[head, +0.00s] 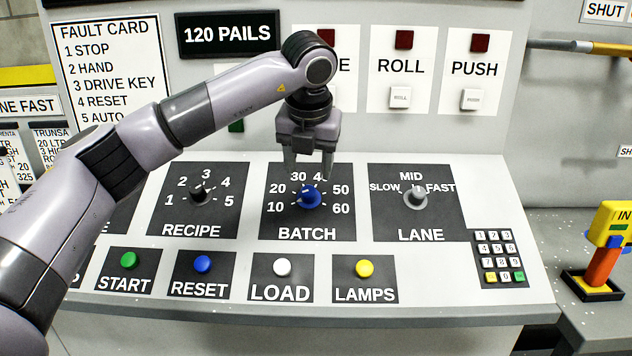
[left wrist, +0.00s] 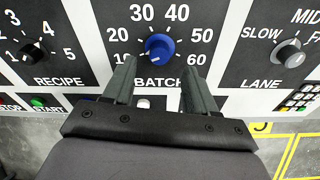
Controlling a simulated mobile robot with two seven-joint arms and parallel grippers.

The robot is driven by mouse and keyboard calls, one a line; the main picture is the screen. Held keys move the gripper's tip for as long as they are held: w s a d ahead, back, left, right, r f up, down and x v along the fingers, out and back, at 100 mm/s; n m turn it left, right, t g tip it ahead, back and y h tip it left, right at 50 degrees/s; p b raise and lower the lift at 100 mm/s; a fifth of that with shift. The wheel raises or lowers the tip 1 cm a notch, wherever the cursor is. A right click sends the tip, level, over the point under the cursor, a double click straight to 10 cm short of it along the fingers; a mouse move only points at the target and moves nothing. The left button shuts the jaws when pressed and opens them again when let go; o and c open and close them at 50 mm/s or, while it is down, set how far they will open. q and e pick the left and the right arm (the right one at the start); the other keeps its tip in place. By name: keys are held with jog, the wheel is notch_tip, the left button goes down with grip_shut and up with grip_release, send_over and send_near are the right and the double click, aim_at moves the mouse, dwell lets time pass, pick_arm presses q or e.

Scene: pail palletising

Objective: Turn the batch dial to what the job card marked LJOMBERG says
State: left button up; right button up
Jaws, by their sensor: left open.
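The blue batch dial (head: 311,199) sits on a dark plate lettered BATCH, with marks from 10 to 60. It also shows in the left wrist view (left wrist: 160,47), where its pale pointer mark seems to face lower left, towards 10. My left gripper (head: 308,174) is open and empty, pointing down just above and behind the dial in the head view. In the left wrist view its two fingers (left wrist: 158,66) show below the dial, one to each side, apart from it. No card marked LJOMBERG can be read; cards at the left edge are partly cut off or covered.
The recipe dial (head: 200,194) is left of the batch dial, and the lane dial (head: 416,198) is right. START, RESET, LOAD and LAMPS buttons line the front, with a keypad (head: 498,257) at right. Cards, including one headed TRUNSA (head: 50,150), hang at left behind my arm.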

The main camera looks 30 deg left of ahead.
aim_at(309, 188)
pick_arm(q)
jog(key=shift+x, duration=3)
jog(key=shift+s, duration=0.1)
jog(key=c, duration=1.1)
